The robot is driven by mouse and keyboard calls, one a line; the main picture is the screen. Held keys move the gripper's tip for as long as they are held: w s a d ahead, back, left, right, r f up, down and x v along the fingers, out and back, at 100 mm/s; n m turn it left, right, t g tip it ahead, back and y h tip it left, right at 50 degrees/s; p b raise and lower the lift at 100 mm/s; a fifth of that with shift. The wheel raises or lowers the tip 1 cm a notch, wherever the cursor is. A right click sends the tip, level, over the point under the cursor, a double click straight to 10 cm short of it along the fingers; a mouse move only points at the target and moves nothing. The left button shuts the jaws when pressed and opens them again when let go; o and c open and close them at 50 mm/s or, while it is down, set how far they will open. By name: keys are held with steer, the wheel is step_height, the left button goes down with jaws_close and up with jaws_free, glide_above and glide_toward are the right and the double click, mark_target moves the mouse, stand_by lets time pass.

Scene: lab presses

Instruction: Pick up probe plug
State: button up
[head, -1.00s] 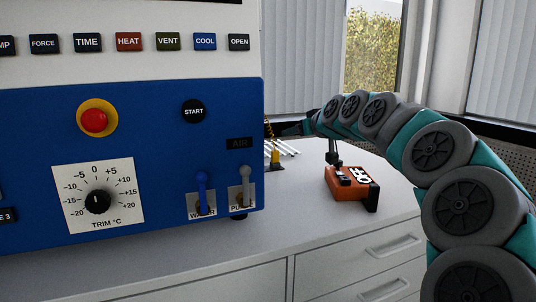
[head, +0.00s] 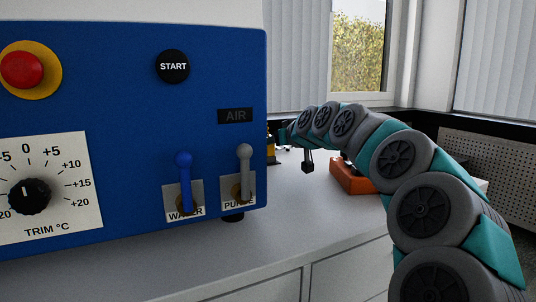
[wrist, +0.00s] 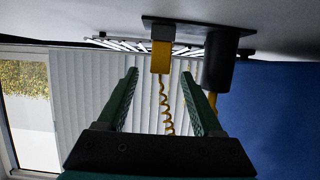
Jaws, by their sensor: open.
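The probe plug (wrist: 161,56) is a yellow block with a grey top part, and a coiled yellow cord hangs from it in the wrist view, where the picture is upside down. It sits at a dark plate (wrist: 190,24) on the counter. My gripper (wrist: 159,74) is open, with its two green fingers on either side of the plug's line and the cord between them. The fingertips look short of the plug or just at it; I cannot tell exactly. In the head view the yellow piece (head: 270,154) is mostly hidden behind the blue press.
A black cylinder (wrist: 221,62) stands beside the plug, close to one finger. The blue press (head: 130,110) with levers is left of my arm. An orange device (head: 350,177) lies on the counter (head: 270,235) under my arm. A white rack (wrist: 120,44) lies behind.

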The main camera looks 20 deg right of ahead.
steer(key=shift+x, duration=3.45)
steer(key=shift+f, duration=0.1)
jaws_close()
